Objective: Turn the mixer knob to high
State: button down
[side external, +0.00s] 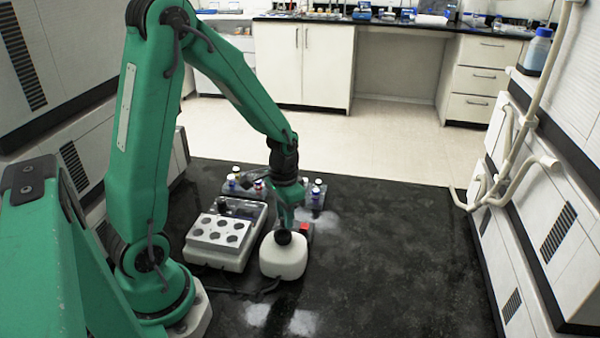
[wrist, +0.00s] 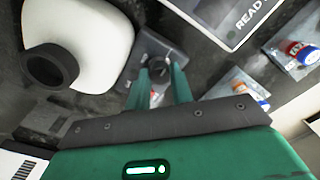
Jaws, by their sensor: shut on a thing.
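The mixer looks like the rounded white body (side external: 284,259) with a black cup on top; it also fills the upper left of the wrist view (wrist: 105,35). Beside it is a grey unit (wrist: 150,43) carrying a dark round knob (wrist: 159,67). My gripper (wrist: 161,75) is shut on the knob, with one green finger on each side of it. In the side view my gripper (side external: 288,212) points down just behind the mixer and hides the knob. The knob's setting marks cannot be read.
A white block with several round wells (side external: 222,232) stands left of the mixer. Small capped vials (side external: 316,188) stand in clear racks behind; some show at right in the wrist view (wrist: 303,52). A dark cable lies in front. The black table (side external: 410,240) is clear at right.

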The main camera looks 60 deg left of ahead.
jog(key=c, duration=1.2)
grip_release()
jog(key=shift+c, duration=0.2)
jog(key=shift+r, duration=3.9)
jog(key=shift+r, duration=0.1)
